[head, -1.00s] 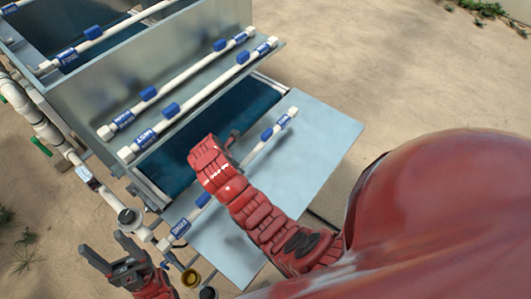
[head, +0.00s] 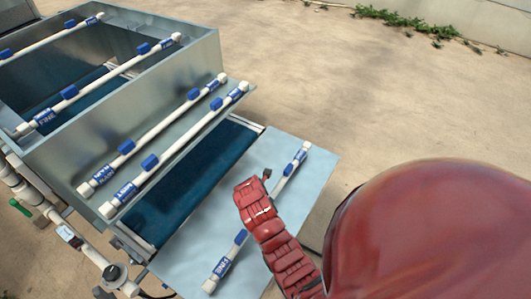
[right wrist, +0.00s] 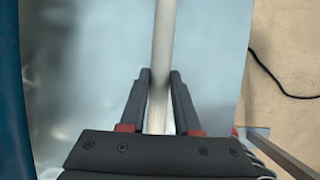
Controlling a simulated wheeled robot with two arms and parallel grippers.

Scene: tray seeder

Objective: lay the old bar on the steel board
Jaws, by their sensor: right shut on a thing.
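The old bar (head: 281,184) is a white tube with blue labels and blue clips, seen over the pale steel board (head: 195,243). It runs from lower left to upper right, its middle partly hidden by my right arm. My right gripper (head: 266,176) is over the board, shut on the bar. In the right wrist view, both dark fingers (right wrist: 159,78) stand on either side of the white bar (right wrist: 162,32), with the steel board (right wrist: 90,75) below. I cannot tell whether the bar touches the board.
The metal seeder (head: 205,55) stands left, with two similar bars (head: 160,130) on its front ledge and others across its top. A dark blue belt (head: 185,180) lies beside the board. White pipes (head: 25,190) run at left. Sandy ground is open at right.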

